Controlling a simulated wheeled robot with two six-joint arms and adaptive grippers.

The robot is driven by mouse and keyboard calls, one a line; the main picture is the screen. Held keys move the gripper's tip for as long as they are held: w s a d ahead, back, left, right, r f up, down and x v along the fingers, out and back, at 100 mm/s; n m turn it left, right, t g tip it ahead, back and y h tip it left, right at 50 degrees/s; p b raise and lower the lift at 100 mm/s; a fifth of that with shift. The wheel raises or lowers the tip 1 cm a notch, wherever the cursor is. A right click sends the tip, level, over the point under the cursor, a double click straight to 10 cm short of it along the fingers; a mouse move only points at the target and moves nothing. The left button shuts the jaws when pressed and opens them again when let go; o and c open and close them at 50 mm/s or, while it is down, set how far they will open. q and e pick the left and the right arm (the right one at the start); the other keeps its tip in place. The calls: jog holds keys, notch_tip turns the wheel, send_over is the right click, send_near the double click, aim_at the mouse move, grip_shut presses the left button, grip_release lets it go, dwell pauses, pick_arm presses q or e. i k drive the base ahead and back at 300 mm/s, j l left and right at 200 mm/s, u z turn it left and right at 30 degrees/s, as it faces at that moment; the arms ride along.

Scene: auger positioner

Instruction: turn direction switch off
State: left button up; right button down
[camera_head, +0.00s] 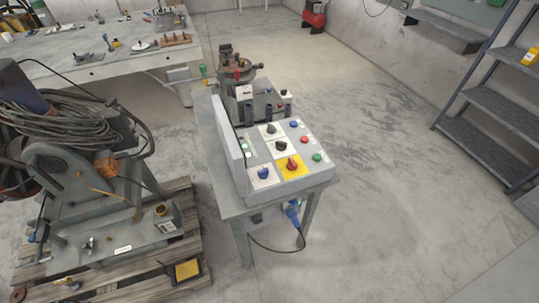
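The control panel (277,190) is a grey sloped box on a small stand in the middle of the head view. It carries an upper black rotary knob (270,129), a lower black rotary knob (281,146), a red rotary knob (292,164) on a yellow plate and a blue knob (263,173). Labels are too small to read, so I cannot tell which is the direction switch or its setting. A blue button (294,124), a red button (304,140) and a green button (317,157) line the right side. Neither gripper is in view.
The positioner (240,75) stands behind the panel on the stand (243,213). A blue plug and cable (294,212) hang below. A wooden pallet (190,247) with machinery is left, a workbench (60,45) back left, shelves (490,110) right. The floor right of the stand is clear.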

aim_at(281, 146)
jog(key=l+u, duration=0.2)
jog(key=u, duration=0.2)
jog(key=l+u, duration=0.2)
jog(key=u, duration=0.15)
jog(key=l+u, duration=0.25)
jog(key=u, duration=0.15)
jog(key=l+u, duration=0.2)
jog(key=u, duration=0.2)
jog(key=k+l+u, duration=0.1)
jog(key=l, duration=0.35)
jog(key=k+l+u, duration=0.1)
jog(key=l, duration=0.3)
jog(key=k+l, duration=0.25)
jog(key=l, duration=0.2)
jog(key=k+l+u, duration=0.15)
jog(key=l, duration=0.25)
jog(key=k+l+u, duration=0.1)
jog(key=l, duration=0.3)
jog(key=k+l+u, duration=0.1)
jog(key=k+l, duration=0.4)
jog(key=l, duration=0.25)
jog(key=u, duration=0.05)
